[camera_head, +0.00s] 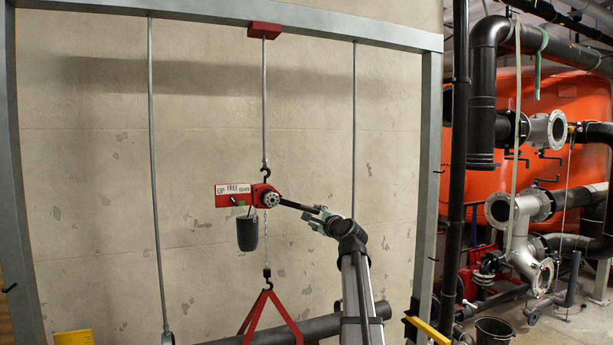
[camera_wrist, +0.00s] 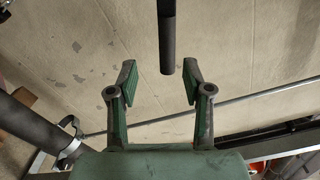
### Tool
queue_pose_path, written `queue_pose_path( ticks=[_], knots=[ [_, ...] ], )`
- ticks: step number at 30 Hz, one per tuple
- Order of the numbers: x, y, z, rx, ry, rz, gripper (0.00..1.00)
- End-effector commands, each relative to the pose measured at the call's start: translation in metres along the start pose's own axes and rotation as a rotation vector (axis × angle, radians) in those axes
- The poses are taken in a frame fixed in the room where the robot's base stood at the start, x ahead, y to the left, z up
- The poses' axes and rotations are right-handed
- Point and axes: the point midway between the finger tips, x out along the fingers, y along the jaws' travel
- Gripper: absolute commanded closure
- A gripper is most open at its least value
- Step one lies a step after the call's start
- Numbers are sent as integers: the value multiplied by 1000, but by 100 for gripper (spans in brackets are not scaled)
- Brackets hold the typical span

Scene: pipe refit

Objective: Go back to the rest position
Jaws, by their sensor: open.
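The red lever hoist (camera_head: 262,196) hangs from the gantry beam in the head view. Its dark lever handle (camera_head: 296,206) points right and slightly down towards my gripper (camera_head: 319,219). In the wrist view the handle (camera_wrist: 167,40) comes in from the top. Its end lies between my gripper's spread fingers (camera_wrist: 158,76), with a visible gap on each side. My gripper is open and holds nothing. How deep the handle's end sits between the fingers is hard to tell.
A black chain bag (camera_head: 247,234) hangs under the hoist. Below, a red triangular sling (camera_head: 269,309) is at a dark pipe (camera_head: 330,326). Steel rods (camera_head: 354,130) hang on both sides. A grey gantry post (camera_head: 428,180) stands right, before piping and an orange tank (camera_head: 575,95).

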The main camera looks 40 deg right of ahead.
Motion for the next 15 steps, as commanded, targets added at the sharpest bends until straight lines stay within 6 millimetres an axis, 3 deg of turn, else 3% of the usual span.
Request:
queue_pose_path(
  ticks=[5, 15],
  knots=[
    [-13, 0, 1, 0, 0, 0, 50],
    [-13, 0, 0, 0, 0, 0, 50]
  ],
)
